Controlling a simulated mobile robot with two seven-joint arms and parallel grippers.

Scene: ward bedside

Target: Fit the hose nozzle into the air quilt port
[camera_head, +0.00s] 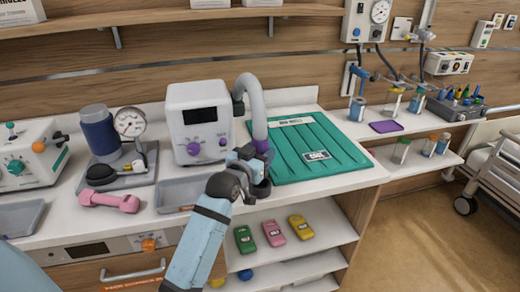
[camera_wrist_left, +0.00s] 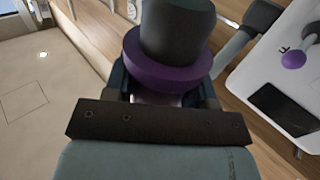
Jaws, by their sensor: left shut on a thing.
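The grey hose (camera_head: 252,97) arches from the white warmer unit (camera_head: 199,122) down to a purple collar (camera_head: 260,146) at its nozzle end. My left gripper (camera_head: 250,160) is shut on the nozzle at the front left corner of the green air quilt (camera_head: 318,148). In the left wrist view, the purple collar (camera_wrist_left: 165,68) and a dark cylinder sit between my fingers (camera_wrist_left: 160,98). A dark round piece (camera_head: 262,188) shows just below the gripper and may be the quilt port. The gripper hides the nozzle tip, so I cannot tell whether it touches the port. My right gripper is out of view.
A grey tray (camera_head: 182,194) lies left of the gripper, with a pink dumbbell (camera_head: 108,201) beyond it. A gauge stand (camera_head: 130,124) is at the left. Toy cars (camera_head: 273,232) sit on the shelf below. Bottles and a purple pad (camera_head: 385,126) are at the right.

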